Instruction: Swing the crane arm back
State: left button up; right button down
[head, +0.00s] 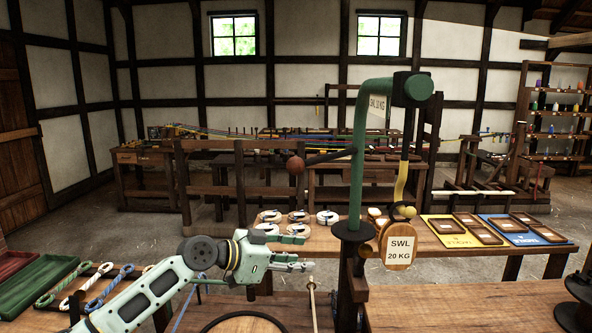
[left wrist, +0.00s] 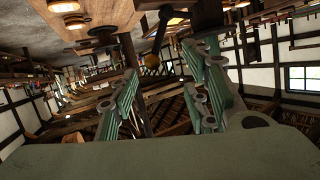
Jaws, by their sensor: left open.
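The green crane (head: 358,150) stands at the middle right in the head view. Its bent arm ends in a dark-green pulley head (head: 412,88) toward the right, with an SWL 20 KG plate. A dark bar with a red-brown ball knob (head: 296,166) sticks out left from the post. My left gripper (head: 303,264) is open, below the knob and left of the post base, apart from both. Its green fingers show empty in the left wrist view (left wrist: 162,95).
Several rope coils (head: 298,217) lie on the bench behind my gripper. Blue and yellow mats with wooden trays (head: 525,228) lie on the right bench. Coloured rope hanks (head: 110,285) lie at the lower left. A thin upright peg (head: 312,300) stands just below my gripper.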

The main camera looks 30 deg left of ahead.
aim_at(290, 169)
pick_arm(q)
jog(key=a+r+t, duration=0.1)
jog(key=a+r, duration=0.1)
jog(key=r, duration=0.4)
jog(key=a+r+t, duration=0.1)
jog(key=a+r, duration=0.1)
jog(key=r, duration=0.5)
jog(key=s+a+r+t, duration=0.1)
jog(key=a+r, duration=0.2)
jog(key=r, duration=0.4)
jog(key=shift+t+h, duration=0.4)
jog(key=shift+w+d+r+p, duration=0.1)
jog(key=shift+w+r+p, duration=0.4)
jog(key=shift+r+p, duration=0.1)
jog(key=p+x, duration=0.4)
jog(key=x, duration=0.2)
jog(key=shift+f, duration=0.15)
jog(key=shift+w+d+f, duration=0.15)
jog(key=shift+w+f, duration=0.1)
jog(key=shift+w, duration=0.15)
pick_arm(e)
jog(key=r, duration=0.3)
jog(key=w+r, duration=0.1)
jog(key=r, duration=0.1)
jog(key=shift+w+d+r, duration=0.1)
jog(key=shift+d, duration=0.15)
pick_arm(q)
jog(key=shift+c, duration=0.3)
grip_shut()
